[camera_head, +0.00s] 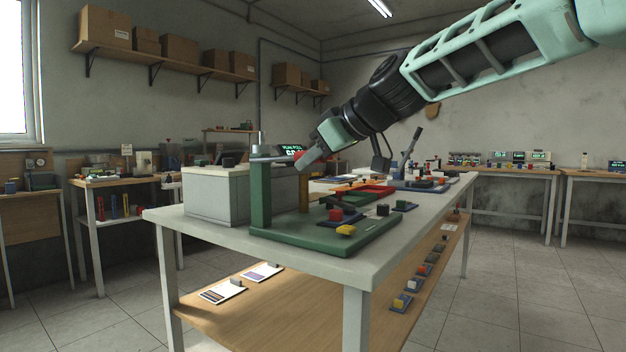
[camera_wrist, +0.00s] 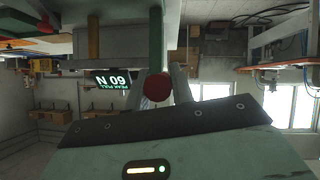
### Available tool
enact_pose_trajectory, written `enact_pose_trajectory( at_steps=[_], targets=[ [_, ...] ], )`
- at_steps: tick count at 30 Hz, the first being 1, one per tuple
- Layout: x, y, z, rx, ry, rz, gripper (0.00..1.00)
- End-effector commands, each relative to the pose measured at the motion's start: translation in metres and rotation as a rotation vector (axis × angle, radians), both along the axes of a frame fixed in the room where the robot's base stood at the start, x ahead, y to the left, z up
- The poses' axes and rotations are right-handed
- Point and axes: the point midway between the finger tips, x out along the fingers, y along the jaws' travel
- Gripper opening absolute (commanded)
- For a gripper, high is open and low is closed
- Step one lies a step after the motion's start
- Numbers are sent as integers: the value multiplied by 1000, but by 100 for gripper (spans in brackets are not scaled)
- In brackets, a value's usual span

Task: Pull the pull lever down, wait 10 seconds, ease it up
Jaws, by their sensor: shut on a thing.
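The pull lever (camera_head: 274,158) is a grey bar that runs about level from the top of a green post (camera_head: 261,195) on a green base plate (camera_head: 330,238). My gripper (camera_head: 304,158) is at the lever's right end and is shut on it. In the wrist view, the lever's red knob (camera_wrist: 157,88) sits between the two fingers of my gripper. A dark display (camera_head: 291,149) stands behind the lever. In the wrist view the display (camera_wrist: 113,80) appears upside down and reads peak pull, 60 N. The fingers hide part of the lever's end.
The base plate also carries a red button (camera_head: 336,214), a yellow block (camera_head: 346,230) and a brown post (camera_head: 304,192). A grey box (camera_head: 216,197) stands to the left. Other devices crowd the table's far end. A lower shelf (camera_head: 250,313) holds cards and small parts.

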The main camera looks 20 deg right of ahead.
Motion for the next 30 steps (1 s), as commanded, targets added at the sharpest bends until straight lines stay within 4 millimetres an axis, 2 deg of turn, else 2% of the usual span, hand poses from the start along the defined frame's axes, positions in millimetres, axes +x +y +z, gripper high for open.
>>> enact_pose_trajectory(
  at_steps=[1, 25, 26, 27, 28, 30],
  targets=[
    [0, 0, -9, 5, -7, -1, 0],
    [0, 0, -10, 31, -37, 0, 0],
    [0, 0, -10, 30, -37, 1, 29],
    [0, 0, -10, 30, -37, 1, 40],
    [0, 0, -10, 30, -37, 1, 45],
    [0, 0, -10, 30, -38, 0, 45]
  ],
)
